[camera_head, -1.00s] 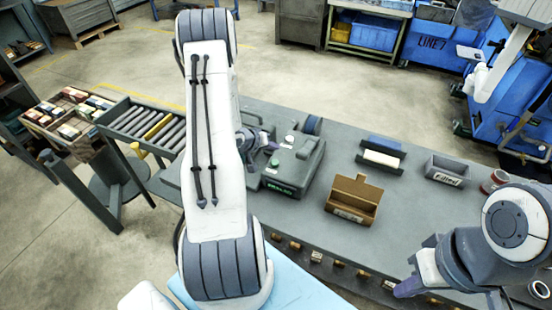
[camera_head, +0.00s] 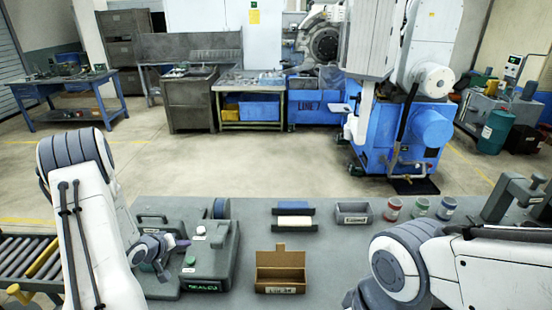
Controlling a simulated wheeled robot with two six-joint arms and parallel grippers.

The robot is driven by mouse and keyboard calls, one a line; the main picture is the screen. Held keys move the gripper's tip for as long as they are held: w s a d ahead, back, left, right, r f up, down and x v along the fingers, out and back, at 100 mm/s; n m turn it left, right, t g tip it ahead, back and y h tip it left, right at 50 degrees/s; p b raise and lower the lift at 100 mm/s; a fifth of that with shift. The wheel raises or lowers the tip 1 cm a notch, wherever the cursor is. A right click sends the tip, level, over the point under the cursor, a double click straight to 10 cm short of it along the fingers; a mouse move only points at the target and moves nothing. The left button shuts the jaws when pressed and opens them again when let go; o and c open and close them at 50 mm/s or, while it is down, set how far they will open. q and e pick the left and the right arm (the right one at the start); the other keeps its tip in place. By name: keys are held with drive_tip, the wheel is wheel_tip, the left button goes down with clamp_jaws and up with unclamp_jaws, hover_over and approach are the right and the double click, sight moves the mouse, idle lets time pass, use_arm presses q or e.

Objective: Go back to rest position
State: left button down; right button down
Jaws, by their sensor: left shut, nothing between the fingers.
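My left arm comes in from the left. Its gripper (camera_head: 181,243) has purple fingers, is shut and empty, and is over the left part of the dark green-grey machine (camera_head: 210,262) on the bench. From this angle I cannot tell whether it touches the machine. My right arm (camera_head: 470,268) reaches in from the right over the bench's front. Its wrist is cut off by the bottom edge, and the right gripper is out of view.
On the grey bench (camera_head: 335,240) are an open cardboard box (camera_head: 280,270), a rack with a blue roll and a white roll (camera_head: 294,221), a grey bin (camera_head: 353,213) and several cups (camera_head: 393,208). A roller conveyor (camera_head: 30,262) is at left. Open floor lies behind.

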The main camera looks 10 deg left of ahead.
use_arm(q)
drive_tip(key=shift+w+d+r, duration=0.1)
drive_tip(key=shift+w+d, duration=0.15)
drive_tip(key=w+d+r+m+g+y+b, duration=0.1)
drive_tip(key=w+d+r+m+g+b, duration=0.2)
drive_tip(key=d, duration=0.6)
drive_tip(key=s+d+r+m+g+b, duration=0.1)
drive_tip(key=s+d+r+m+b, duration=0.1)
drive_tip(key=d, duration=0.5)
drive_tip(key=s+d+r+m+b, duration=0.2)
drive_tip(key=s+d+r+m, duration=0.1)
drive_tip(key=d, duration=0.5)
drive_tip(key=s+d+m+g+b, duration=0.1)
drive_tip(key=s+d, duration=0.3)
drive_tip(key=s, duration=0.4)
drive_tip(key=s+d+r+m+g+b, duration=0.1)
drive_tip(key=s+d+m, duration=0.3)
drive_tip(key=s, duration=0.4)
drive_tip(key=s+d+m+g+h+b, duration=0.1)
drive_tip(key=s+d+m+g+b, duration=0.1)
drive_tip(key=s+d, duration=0.3)
drive_tip(key=s+g, duration=0.1)
drive_tip(key=s, duration=0.3)
drive_tip(key=shift+d+r, duration=0.4)
